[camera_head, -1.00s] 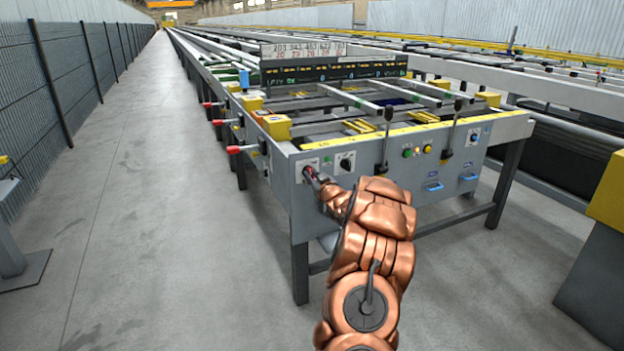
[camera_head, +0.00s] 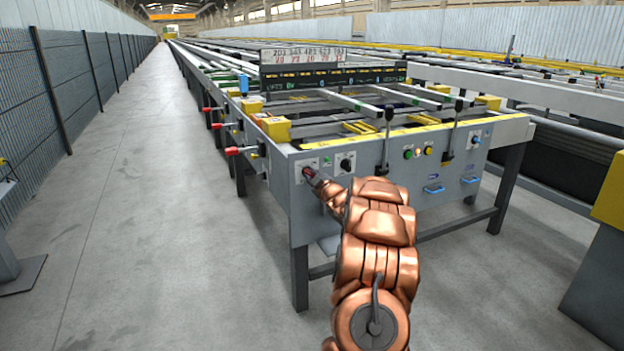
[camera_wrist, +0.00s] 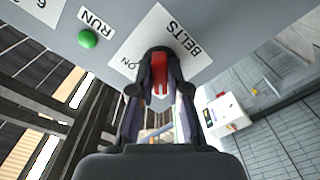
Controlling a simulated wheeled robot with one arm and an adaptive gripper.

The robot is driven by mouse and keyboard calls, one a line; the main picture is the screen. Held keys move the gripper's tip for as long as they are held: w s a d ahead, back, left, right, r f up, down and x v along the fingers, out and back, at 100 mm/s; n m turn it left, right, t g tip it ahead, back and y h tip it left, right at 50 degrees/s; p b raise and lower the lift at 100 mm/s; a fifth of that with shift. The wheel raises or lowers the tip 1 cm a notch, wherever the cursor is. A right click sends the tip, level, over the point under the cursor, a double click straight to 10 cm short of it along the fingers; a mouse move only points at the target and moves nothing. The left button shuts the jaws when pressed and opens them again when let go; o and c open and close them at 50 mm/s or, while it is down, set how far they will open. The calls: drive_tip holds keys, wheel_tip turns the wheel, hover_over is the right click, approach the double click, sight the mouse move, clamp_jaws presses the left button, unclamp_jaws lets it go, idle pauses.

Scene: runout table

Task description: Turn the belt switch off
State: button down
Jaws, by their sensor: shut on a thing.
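The belt switch (camera_wrist: 159,75) shows as a red handle in the wrist view, on a white plate (camera_wrist: 186,55) lettered BELTS with "ON" at one side. My gripper (camera_wrist: 160,88) is shut on this red handle, with a dark finger on each side of it. In the head view the red handle (camera_head: 308,172) sits at the left end of the table's grey front panel, and my gripper (camera_head: 314,180) reaches it from the front. The fingers hide part of the handle and plate, and I cannot read any other position mark.
A green RUN button (camera_wrist: 88,39) is beside the belt plate. A black knob (camera_head: 346,162) is to its right on the panel. Black upright levers (camera_head: 388,140) stand further right. Red-tipped handles (camera_head: 233,151) stick out on the left. The floor (camera_head: 130,210) left of the table is clear.

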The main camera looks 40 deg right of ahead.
idle(0.4)
drive_tip(key=c, duration=1.1)
unclamp_jaws()
drive_tip(key=shift+c, duration=0.2)
drive_tip(key=shift+s+a, duration=0.1)
drive_tip(key=shift+s, duration=0.45)
drive_tip(key=v, duration=1)
drive_tip(key=shift+s+a, duration=0.25)
drive_tip(key=shift+s, duration=0.1)
